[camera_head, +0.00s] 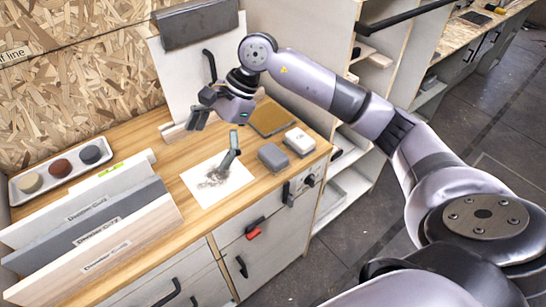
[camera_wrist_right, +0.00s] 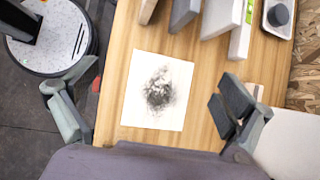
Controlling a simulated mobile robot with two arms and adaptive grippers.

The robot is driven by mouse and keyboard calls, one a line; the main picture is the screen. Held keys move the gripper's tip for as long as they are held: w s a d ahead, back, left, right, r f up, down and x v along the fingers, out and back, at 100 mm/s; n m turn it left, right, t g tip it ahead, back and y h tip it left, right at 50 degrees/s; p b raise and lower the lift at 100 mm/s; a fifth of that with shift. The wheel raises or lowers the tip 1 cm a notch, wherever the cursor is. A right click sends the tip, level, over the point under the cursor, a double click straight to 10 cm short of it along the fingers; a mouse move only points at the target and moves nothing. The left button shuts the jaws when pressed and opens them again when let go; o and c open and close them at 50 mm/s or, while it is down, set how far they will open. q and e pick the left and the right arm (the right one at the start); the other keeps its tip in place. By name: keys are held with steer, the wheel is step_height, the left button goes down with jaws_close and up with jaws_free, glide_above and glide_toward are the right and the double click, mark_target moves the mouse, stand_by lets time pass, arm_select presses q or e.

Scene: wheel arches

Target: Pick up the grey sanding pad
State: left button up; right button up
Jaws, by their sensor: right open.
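A grey block (camera_head: 273,157), which looks like the grey sanding pad, lies on the wooden worktop near its front right edge. It stands beside a white block (camera_head: 299,141) and is not visible in the right wrist view. My right gripper (camera_head: 214,138) is open and empty above the worktop, to the left of the grey block. In the right wrist view its spread fingers (camera_wrist_right: 145,100) frame a white sheet with a dark smudge (camera_wrist_right: 158,90). My left gripper is not in view.
The white sheet (camera_head: 217,186) lies left of the grey block. A brown mat (camera_head: 270,118) lies behind it. Long labelled boards (camera_head: 90,232) and a tray (camera_head: 60,187) with three round pieces fill the left. A white panel (camera_head: 182,83) stands at the back.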

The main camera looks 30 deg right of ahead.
steer(key=d+r+h, duration=0.3)
steer(key=d+h, duration=0.4)
steer(key=d, duration=1)
steer(key=p, duration=0.3)
glide_toward(273, 153)
steer(key=shift+g, duration=0.4)
steer(key=f, duration=0.5)
steer(key=shift+d, duration=0.25)
steer(key=f+p, duration=0.2)
steer(key=f, duration=0.3)
steer(key=shift+w+a+p, duration=0.1)
steer(key=shift+w+p, duration=0.25)
steer(key=shift+p, duration=0.05)
steer(key=shift+f, duration=0.3)
steer(key=shift+c, duration=0.3)
steer(key=c, duration=1.3)
